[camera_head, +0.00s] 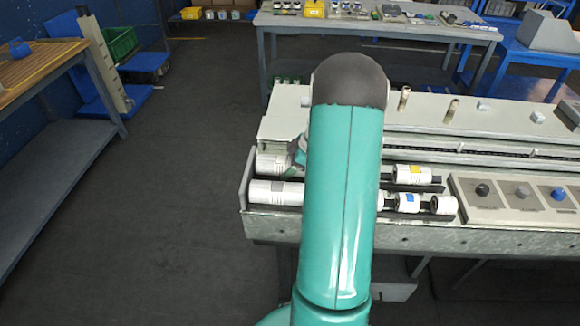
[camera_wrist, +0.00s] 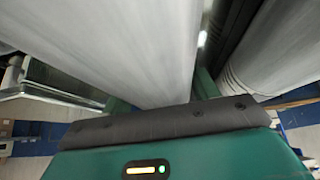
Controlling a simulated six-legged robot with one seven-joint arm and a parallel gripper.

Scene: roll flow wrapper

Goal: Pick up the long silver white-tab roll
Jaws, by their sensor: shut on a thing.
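A long silver roll (camera_wrist: 130,50) fills the middle of the wrist view, between the teal fingers of my gripper (camera_wrist: 160,97). My gripper is shut on it. No white tab shows on it there. A second silver roll (camera_wrist: 275,45) lies beside it at the right. In the head view, the left ends of a back silver roll (camera_head: 272,166) and a front silver roll (camera_head: 274,193) show on the machine, left of my arm. My arm hides their middles and most of my gripper, so I cannot tell there which roll is held.
Right of my arm lie a yellow-marked roll (camera_head: 412,174), a blue-marked roll (camera_head: 407,203) and a white roll (camera_head: 444,205). A button panel (camera_head: 520,203) is further right. Pegs (camera_head: 452,109) stand on the machine. The floor (camera_head: 175,200) at left is clear.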

